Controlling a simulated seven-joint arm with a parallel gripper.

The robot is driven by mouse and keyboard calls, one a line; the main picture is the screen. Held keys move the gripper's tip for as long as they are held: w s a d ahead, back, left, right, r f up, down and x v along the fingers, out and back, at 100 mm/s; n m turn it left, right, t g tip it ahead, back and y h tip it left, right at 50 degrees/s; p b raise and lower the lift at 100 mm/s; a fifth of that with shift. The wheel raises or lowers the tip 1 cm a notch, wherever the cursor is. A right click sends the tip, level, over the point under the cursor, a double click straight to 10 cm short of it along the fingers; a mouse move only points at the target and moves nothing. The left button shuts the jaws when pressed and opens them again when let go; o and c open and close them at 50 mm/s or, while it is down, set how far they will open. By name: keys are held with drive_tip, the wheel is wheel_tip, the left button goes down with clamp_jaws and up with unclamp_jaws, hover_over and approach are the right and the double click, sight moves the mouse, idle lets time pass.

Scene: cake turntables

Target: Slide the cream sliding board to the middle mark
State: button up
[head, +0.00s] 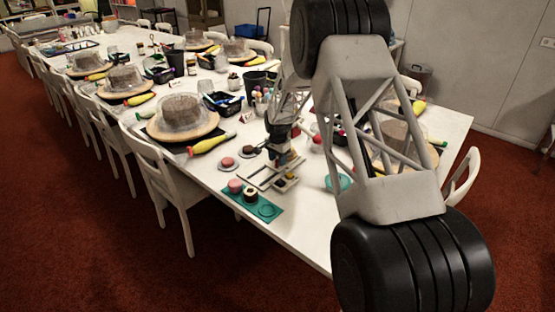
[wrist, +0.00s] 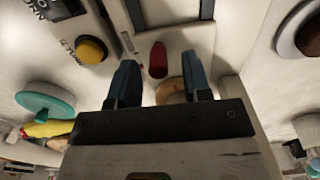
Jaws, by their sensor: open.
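My gripper (wrist: 159,62) is open, its two dark blue fingers spread apart in the wrist view. A red rounded piece (wrist: 158,58) shows between the fingertips, and I cannot tell whether it is touched. Cream-coloured surfaces (wrist: 190,38) lie around it, with a dark-edged frame above; which part is the sliding board is not clear. In the head view my gripper (head: 284,158) is low over a small light fixture (head: 262,180) near the table's front edge, hiding part of it. The middle mark cannot be made out.
A yellow button (wrist: 90,50) sits left of the fingers. Domed cake turntables (head: 184,117) and a yellow piping bag (head: 210,144) crowd the table behind.

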drive_tip(key=shift+r, duration=2.45)
drive_tip(key=shift+w+r, duration=0.15)
drive_tip(key=shift+r, duration=0.65)
drive_tip(key=shift+w+r, duration=0.15)
drive_tip(key=shift+r, duration=0.6)
drive_tip(key=shift+s+f, duration=0.15)
drive_tip(key=shift+f, duration=1.75)
drive_tip(key=shift+s+f, duration=0.1)
drive_tip(key=shift+f, duration=1.75)
